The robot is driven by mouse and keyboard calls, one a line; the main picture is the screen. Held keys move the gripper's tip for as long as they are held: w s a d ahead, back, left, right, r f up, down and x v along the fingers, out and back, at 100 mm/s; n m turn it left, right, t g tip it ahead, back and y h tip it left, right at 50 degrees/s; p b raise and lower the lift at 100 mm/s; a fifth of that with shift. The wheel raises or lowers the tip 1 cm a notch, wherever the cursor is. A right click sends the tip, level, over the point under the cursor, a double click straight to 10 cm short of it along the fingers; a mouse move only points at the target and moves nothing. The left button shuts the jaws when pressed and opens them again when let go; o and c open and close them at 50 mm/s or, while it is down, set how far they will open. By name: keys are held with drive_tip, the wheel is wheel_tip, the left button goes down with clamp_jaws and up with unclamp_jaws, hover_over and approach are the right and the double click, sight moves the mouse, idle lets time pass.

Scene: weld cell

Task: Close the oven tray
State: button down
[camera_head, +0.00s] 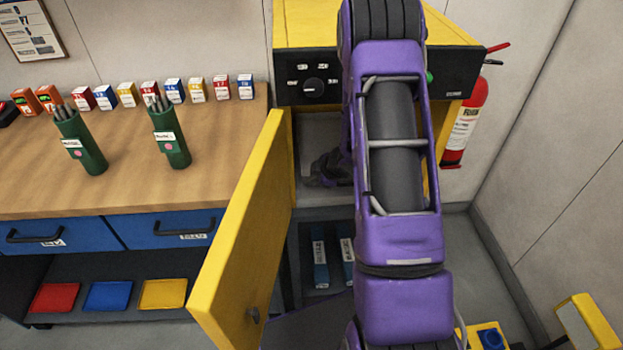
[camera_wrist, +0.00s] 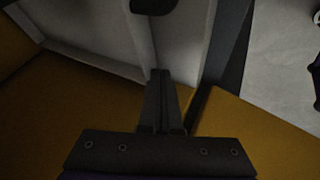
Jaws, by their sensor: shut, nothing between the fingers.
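The yellow oven (camera_head: 300,22) with a black control panel (camera_head: 290,90) stands at the top centre in the head view. Its yellow door (camera_head: 243,235) is swung open to the left. A pale grey surface (camera_head: 318,128) shows inside the opening; I cannot tell whether it is the tray or the oven's interior. My purple arm hides the right part of the opening. My gripper (camera_wrist: 160,75) is shut and empty in the dark wrist view, among yellow surfaces and below a pale grey panel (camera_wrist: 180,35). A dark piece (camera_wrist: 153,5) shows at that view's top edge.
A wooden bench (camera_head: 120,185) with green rod holders (camera_head: 170,140) and several small boxes stands left of the oven. A red fire extinguisher (camera_head: 466,118) hangs at the right. Blue boxes (camera_head: 320,255) sit on the shelf below the oven. Floor at the right is partly clear.

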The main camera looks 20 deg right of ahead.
drive_tip(key=shift+w+d+r, duration=0.1)
drive_tip(key=shift+w+d, duration=0.05)
drive_tip(key=shift+w, duration=0.35)
idle(0.3)
